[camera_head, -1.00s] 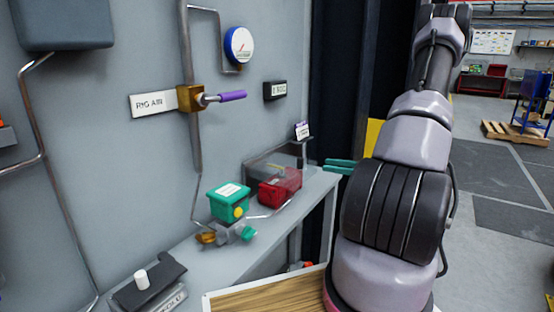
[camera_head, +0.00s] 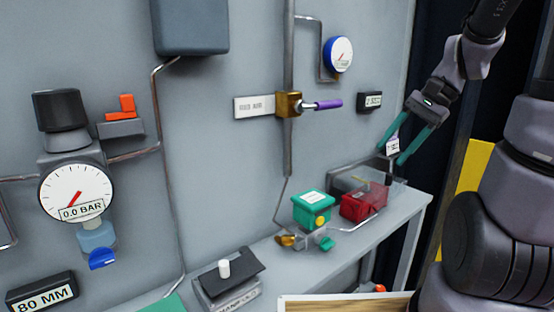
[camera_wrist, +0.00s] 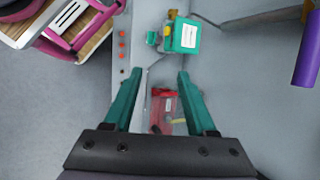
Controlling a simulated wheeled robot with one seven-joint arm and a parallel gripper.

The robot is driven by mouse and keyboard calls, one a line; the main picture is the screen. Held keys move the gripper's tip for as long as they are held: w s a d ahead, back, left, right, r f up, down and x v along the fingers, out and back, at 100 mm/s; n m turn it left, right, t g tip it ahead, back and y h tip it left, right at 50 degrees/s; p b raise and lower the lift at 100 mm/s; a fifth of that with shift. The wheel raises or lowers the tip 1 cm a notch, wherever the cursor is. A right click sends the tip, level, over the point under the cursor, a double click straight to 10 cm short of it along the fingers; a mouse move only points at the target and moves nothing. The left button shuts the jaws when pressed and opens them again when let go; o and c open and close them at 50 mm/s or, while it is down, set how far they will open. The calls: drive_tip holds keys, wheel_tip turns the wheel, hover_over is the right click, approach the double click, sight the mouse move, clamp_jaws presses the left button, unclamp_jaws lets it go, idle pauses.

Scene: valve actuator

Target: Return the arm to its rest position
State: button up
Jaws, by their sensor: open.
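My gripper (camera_head: 408,143) is at the right in the head view, in front of the wall and above the right end of the shelf. Its two green fingers are spread apart with nothing between them. In the wrist view the open fingers (camera_wrist: 158,85) point over the shelf. The red box (camera_wrist: 163,110) lies below and beyond them, apart from the fingers. My arm reaches up along the right side of the head view and bends down to the gripper.
The purple-handled valve (camera_head: 322,105) sticks out from the wall left of my gripper. A green box (camera_head: 313,210) and red box (camera_head: 363,203) stand on the shelf (camera_head: 408,205). A pressure gauge (camera_head: 76,193) is at the left. A wooden-topped surface (camera_head: 345,303) is at the bottom.

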drive_tip(key=s+a+r+n+t+h, duration=0.1)
drive_tip(key=s+r+n+t+h, duration=0.3)
drive_tip(key=r, duration=0.6)
drive_tip(key=shift+s+a+r+n+t, duration=0.15)
drive_tip(key=shift+s+a+n+t, duration=0.35)
drive_tip(key=shift+t, duration=0.6)
drive_tip(key=shift+d, duration=0.15)
idle(0.5)
